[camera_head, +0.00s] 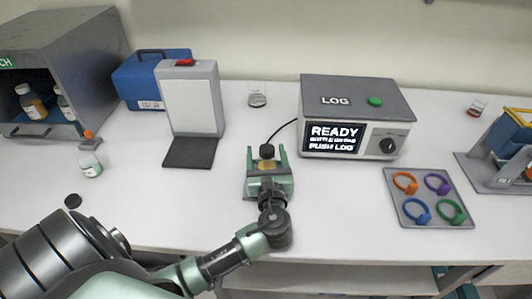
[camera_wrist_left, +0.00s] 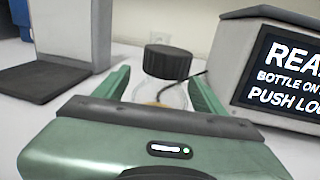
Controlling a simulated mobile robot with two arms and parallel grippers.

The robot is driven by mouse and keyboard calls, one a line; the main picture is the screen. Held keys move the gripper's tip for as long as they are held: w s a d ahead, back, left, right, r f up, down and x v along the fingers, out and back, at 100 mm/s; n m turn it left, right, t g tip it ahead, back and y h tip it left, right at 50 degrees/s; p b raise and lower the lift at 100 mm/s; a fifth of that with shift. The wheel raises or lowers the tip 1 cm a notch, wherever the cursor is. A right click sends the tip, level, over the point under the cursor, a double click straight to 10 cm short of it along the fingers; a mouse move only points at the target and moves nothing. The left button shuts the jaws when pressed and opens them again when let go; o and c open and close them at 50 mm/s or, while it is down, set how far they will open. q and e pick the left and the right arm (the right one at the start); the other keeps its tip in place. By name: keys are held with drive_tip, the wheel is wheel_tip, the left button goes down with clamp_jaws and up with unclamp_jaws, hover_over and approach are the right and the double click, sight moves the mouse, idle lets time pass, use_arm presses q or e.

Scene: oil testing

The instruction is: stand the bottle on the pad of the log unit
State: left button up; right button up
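The bottle (camera_wrist_left: 168,62) is clear, with a black cap and a little amber liquid low down. It stands upright between the fingers of my left gripper (camera_wrist_left: 163,92) in the left wrist view. The fingers appear to press on both its sides. In the head view my left gripper (camera_head: 268,168) is over the table's middle, left of the log unit (camera_head: 352,118), with the bottle's black cap (camera_head: 267,151) showing at its far end. The log unit is a grey box whose screen reads READY. A dark cable runs from it toward the bottle. I cannot make out the pad; my gripper covers the area under the bottle. My right gripper is out of view.
A white stand (camera_head: 190,95) with a dark base is left of my gripper. A tray of coloured rings (camera_head: 429,197) lies right. A glass beaker (camera_head: 257,98) stands behind. A small bottle (camera_head: 91,165) and a black cap (camera_head: 73,201) are at left. Table between gripper and tray is clear.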

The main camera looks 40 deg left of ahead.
use_arm(q)
drive_tip(key=shift+r, duration=0.2)
drive_tip(key=shift+s+d+f, duration=0.1)
drive_tip(key=shift+s+d, duration=0.1)
drive_tip(key=b+v, duration=0.1)
drive_tip(key=v, duration=1)
drive_tip(key=shift+s+d+b, duration=0.15)
drive_tip(key=shift+s+b, duration=0.05)
drive_tip(key=shift+b, duration=0.15)
idle(1.7)
